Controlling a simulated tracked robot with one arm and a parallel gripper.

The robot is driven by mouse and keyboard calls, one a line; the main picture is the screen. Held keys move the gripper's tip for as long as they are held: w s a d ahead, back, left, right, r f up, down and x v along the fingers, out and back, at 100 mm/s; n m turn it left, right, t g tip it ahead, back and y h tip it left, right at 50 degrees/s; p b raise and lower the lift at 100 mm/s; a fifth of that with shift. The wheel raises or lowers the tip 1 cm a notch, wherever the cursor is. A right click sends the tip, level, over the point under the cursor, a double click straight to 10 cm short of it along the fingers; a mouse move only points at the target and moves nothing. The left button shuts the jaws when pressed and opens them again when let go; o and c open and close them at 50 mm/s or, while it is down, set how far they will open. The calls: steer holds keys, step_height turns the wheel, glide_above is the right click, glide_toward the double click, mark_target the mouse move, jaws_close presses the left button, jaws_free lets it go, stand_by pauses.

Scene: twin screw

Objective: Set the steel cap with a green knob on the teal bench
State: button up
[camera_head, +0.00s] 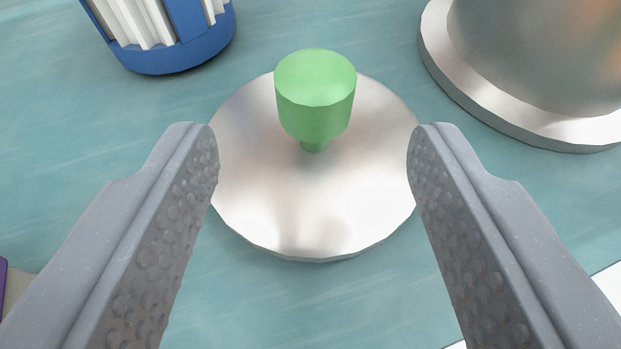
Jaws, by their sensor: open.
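The steel cap (300,205) lies flat on the teal bench (290,300), with its green knob (315,92) pointing up. It is a round shiny disc in the middle of the view. My gripper (313,140) is open, with one grey finger on each side of the cap. The fingertips appear close to the left and right rims of the disc in the picture. I cannot tell whether they touch it or hang above it. Nothing is held between the fingers.
A blue and white ribbed object (165,40) stands at the upper left. A large steel flanged body (545,50) stands at the upper right, close to the cap. A purple item (2,280) shows at the left edge. Bare bench lies in front of the cap.

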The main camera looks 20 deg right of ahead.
steer(key=shift+v, duration=1.65)
steer(key=s+a+r+n+t+y, duration=0.1)
steer(key=s+a+r+y, duration=0.1)
steer(key=r, duration=0.9)
steer(key=s+a+r+n+y, duration=0.1)
steer(key=s+a+r+y, duration=0.1)
steer(key=r, duration=0.9)
steer(key=s+d+r, duration=0.3)
steer(key=s+r, duration=0.2)
steer(key=r, duration=0.4)
steer(key=s+d+r+n+t, duration=0.1)
steer(key=s+d+r, duration=0.2)
steer(key=s+r, duration=0.3)
step_height(320, 180, up, 4)
steer(key=shift+s+d+f+n+t, duration=0.15)
steer(key=shift+d+f+n+t, duration=0.05)
steer(key=shift+d+n+t, duration=0.1)
